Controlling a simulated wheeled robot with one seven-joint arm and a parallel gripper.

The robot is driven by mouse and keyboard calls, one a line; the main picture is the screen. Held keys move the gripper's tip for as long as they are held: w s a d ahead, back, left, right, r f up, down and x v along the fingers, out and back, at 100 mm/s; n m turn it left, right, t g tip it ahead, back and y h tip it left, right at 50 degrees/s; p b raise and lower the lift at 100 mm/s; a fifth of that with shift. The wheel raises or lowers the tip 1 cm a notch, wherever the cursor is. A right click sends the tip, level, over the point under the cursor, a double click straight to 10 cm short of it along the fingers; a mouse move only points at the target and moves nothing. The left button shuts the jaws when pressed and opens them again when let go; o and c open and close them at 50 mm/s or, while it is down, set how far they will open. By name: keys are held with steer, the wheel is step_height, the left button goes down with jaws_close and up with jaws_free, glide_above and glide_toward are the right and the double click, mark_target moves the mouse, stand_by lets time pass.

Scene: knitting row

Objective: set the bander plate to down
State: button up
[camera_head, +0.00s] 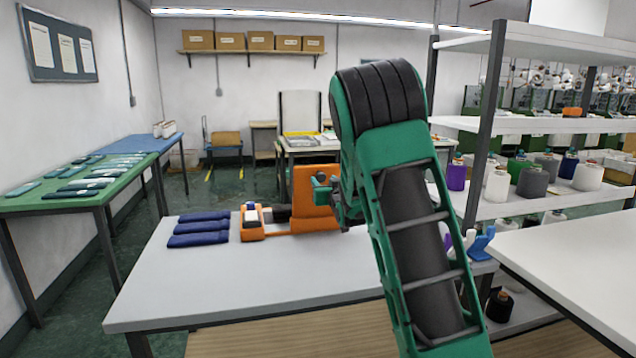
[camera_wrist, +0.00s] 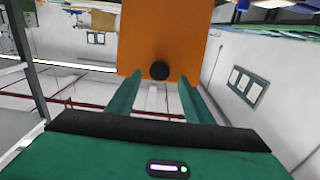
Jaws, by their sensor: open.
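The orange bander (camera_head: 270,234) sits on the grey-white table, with a low front part at left and an upright orange panel (camera_head: 312,190) at right. This panel seems to be the bander plate, standing up; I cannot tell for sure. In the wrist view an orange panel (camera_wrist: 190,35) fills the top middle, with a round black knob (camera_wrist: 160,70) on it. My gripper (camera_head: 324,190) is at the panel's right part in the head view. Its green fingers (camera_wrist: 158,98) are open, one on each side below the knob, holding nothing. My arm hides the panel's right side.
Several folded dark blue bundles (camera_head: 200,229) lie left of the bander on the table (camera_head: 230,285). Shelves (camera_head: 520,207) with yarn cones stand at right, near a white tabletop (camera_head: 580,255). A green table (camera_head: 75,205) is at left. The front of the bander's table is clear.

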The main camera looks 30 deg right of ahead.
mark_target(321, 177)
steer(key=shift+x, duration=2.1)
